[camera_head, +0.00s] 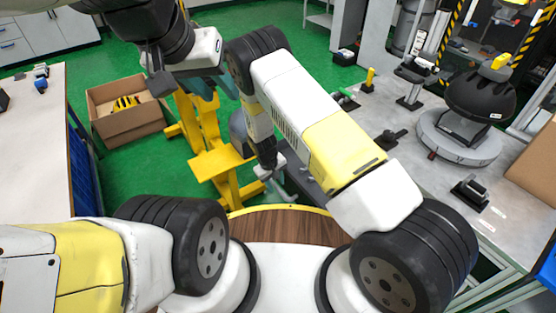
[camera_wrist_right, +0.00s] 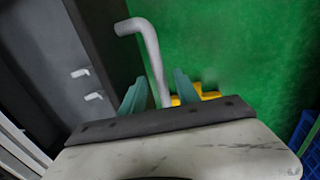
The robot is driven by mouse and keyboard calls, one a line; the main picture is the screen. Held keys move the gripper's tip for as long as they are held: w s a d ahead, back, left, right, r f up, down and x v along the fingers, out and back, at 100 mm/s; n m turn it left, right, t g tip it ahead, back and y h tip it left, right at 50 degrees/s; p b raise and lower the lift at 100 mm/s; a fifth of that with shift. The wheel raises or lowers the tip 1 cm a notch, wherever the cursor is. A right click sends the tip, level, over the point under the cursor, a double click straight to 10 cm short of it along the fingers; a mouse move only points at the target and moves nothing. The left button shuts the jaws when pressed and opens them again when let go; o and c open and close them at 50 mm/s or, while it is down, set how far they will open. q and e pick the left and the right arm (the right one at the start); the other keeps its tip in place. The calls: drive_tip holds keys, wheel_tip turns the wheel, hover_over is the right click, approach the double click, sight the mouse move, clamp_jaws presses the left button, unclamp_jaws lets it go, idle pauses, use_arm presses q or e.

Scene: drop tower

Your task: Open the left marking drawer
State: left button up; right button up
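In the right wrist view, the two teal fingers of my right gripper (camera_wrist_right: 158,96) stand apart. A grey bent bar (camera_wrist_right: 152,55), like a handle, passes between or just beyond them; I cannot tell whether they touch it. A dark grey cabinet front (camera_wrist_right: 95,40) at the left carries two small pale handles (camera_wrist_right: 80,73). I cannot tell which drawer is the left marking drawer. In the head view, my right gripper (camera_head: 274,184) is low beside the workbench, partly hidden by its arm. My left gripper (camera_head: 215,86) is raised above the yellow stand, fingers apart and empty.
A grey workbench (camera_head: 415,150) at the right holds a round black device (camera_head: 480,95) and small fixtures. A yellow stand (camera_head: 215,165) and an open cardboard box (camera_head: 125,125) are on the green floor. A pale table (camera_head: 35,130) is at the left.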

wheel_tip(320, 180, up, 7)
drive_tip(key=a, duration=0.1)
drive_tip(key=shift+s+r, duration=0.2)
drive_tip(key=shift+s, duration=0.25)
drive_tip(key=s+d+r+m+t+y, duration=0.15)
drive_tip(key=d+r, duration=0.35)
drive_tip(key=r, duration=1)
drive_tip(key=s+d+r+m+g+y, duration=0.1)
drive_tip(key=d+r+m+y, duration=0.2)
drive_tip(key=r, duration=1.2)
drive_tip(key=s+d+r+m+t, duration=0.1)
drive_tip(key=s+d+r+t, duration=0.1)
drive_tip(key=s+d+r, duration=0.4)
drive_tip(key=s+d+r+m+t, duration=0.1)
drive_tip(key=s+d+r+t, duration=0.1)
drive_tip(key=s+d+r, duration=0.5)
drive_tip(key=s+r, duration=0.2)
drive_tip(key=s, duration=0.4)
drive_tip(key=shift+d+r, duration=0.15)
drive_tip(key=shift+r, duration=0.1)
drive_tip(key=shift+m+h, duration=0.25)
